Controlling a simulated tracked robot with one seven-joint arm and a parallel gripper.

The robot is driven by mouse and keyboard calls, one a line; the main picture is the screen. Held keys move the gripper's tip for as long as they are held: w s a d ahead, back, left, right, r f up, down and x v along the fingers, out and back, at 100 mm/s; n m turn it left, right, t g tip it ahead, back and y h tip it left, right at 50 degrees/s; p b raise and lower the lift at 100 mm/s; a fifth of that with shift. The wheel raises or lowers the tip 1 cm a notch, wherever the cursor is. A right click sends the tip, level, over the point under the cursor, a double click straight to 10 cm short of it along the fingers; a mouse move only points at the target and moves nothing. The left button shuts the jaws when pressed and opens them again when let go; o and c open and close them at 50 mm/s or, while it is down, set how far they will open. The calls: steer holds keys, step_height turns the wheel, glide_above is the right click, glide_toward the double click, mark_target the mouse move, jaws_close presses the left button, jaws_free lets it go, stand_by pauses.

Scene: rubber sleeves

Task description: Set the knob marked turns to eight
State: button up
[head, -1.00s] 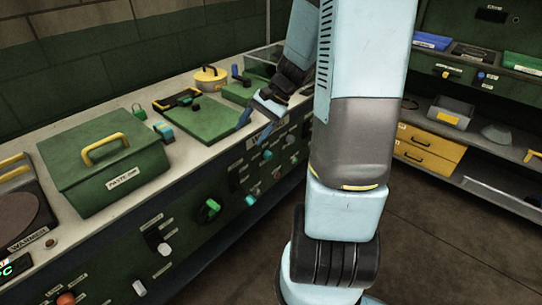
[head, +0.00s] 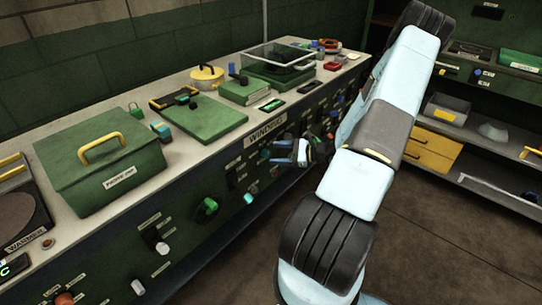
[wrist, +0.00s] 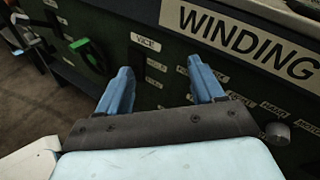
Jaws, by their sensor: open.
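My gripper (head: 284,151) is open and empty in front of the bench's dark green front panel, under the WINDING sign (head: 266,130). In the wrist view its two blue fingers (wrist: 161,78) point at the panel, below the WINDING sign (wrist: 245,38). Several small labels show between and right of the fingers, but I cannot read one as turns. A grey knob (wrist: 277,133) sits to the right of my gripper, apart from it. I cannot tell whether it is the turns knob. My gripper and arm hide part of the panel in the head view.
A large green knob (head: 208,207) and a white-tipped knob (head: 160,246) stand out from the panel on the left. A lidded green box (head: 101,165) and a yellow pot (head: 207,76) stand on the bench top. The floor in front is clear.

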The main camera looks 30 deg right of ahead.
mark_target(269, 154)
steer(key=s+d+f+m+t+h, duration=0.1)
steer(key=d+f+m+t+h, duration=0.55)
steer(key=f+m, duration=0.35)
steer(key=shift+n+y, duration=0.3)
steer(key=shift+y, duration=0.15)
steer(key=x, duration=0.9)
steer(key=f+x, duration=0.1)
steer(key=x, duration=0.3)
steer(key=shift+w+d, duration=0.15)
steer(key=shift+w, duration=0.15)
steer(key=shift+c, duration=0.4)
steer(key=c, duration=0.9)
steer(key=shift+d, duration=0.15)
steer(key=shift+c, duration=0.2)
steer(key=m, duration=0.5)
steer(key=shift+d+m, duration=0.15)
steer(key=shift+m, duration=0.25)
steer(key=m, duration=0.5)
steer(key=shift+f, duration=0.2)
